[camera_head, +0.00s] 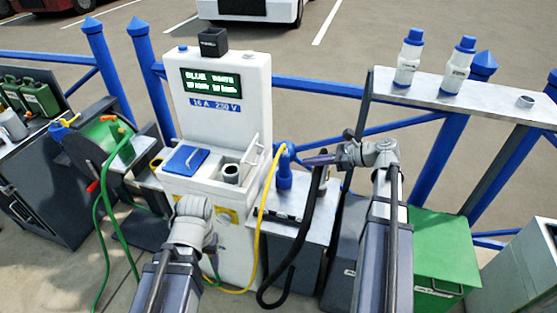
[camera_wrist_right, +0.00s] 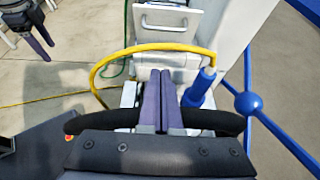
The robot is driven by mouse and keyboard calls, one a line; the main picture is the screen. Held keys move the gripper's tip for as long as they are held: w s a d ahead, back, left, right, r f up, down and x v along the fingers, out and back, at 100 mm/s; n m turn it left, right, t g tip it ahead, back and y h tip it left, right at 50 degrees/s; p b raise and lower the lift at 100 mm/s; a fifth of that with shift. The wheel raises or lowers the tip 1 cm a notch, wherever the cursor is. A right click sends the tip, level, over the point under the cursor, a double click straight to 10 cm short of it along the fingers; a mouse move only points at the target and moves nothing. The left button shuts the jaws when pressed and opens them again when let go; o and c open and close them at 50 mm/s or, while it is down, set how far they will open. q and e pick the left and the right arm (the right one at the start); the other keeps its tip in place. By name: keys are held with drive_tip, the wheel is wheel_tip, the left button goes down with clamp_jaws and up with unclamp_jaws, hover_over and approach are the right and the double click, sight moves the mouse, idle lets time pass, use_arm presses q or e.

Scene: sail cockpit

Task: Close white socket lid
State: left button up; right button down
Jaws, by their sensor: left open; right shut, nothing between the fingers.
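The white pedestal (camera_head: 229,75) carries a grey round socket (camera_head: 231,173) on its shelf. A white lid (camera_head: 251,152) appears raised beside this socket, not lying over it. A blue lid (camera_head: 185,160) lies to the left of the socket. My left gripper (camera_head: 211,246) is low in front of the pedestal, below the shelf, open; its parted purple fingers show in the right wrist view (camera_wrist_right: 40,36). My right gripper (camera_head: 318,159) is right of the pedestal, shut and empty, its purple fingers together in the right wrist view (camera_wrist_right: 158,100).
A blue plug (camera_head: 284,168) with a yellow cable (camera_head: 262,212) stands right of the pedestal. A black hose (camera_head: 302,225) hangs close to my right gripper. A green hose reel (camera_head: 100,140) stands left. Bottles (camera_head: 409,58) stand on a shelf at right.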

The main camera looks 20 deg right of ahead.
drive_tip(key=a+r+b+x, duration=0.1)
drive_tip(key=r+b+x, duration=0.1)
drive_tip(key=x, duration=1)
drive_tip(key=shift+w+a+r, duration=0.2)
drive_tip(key=shift+w+a, duration=0.05)
drive_tip(key=shift+w, duration=0.2)
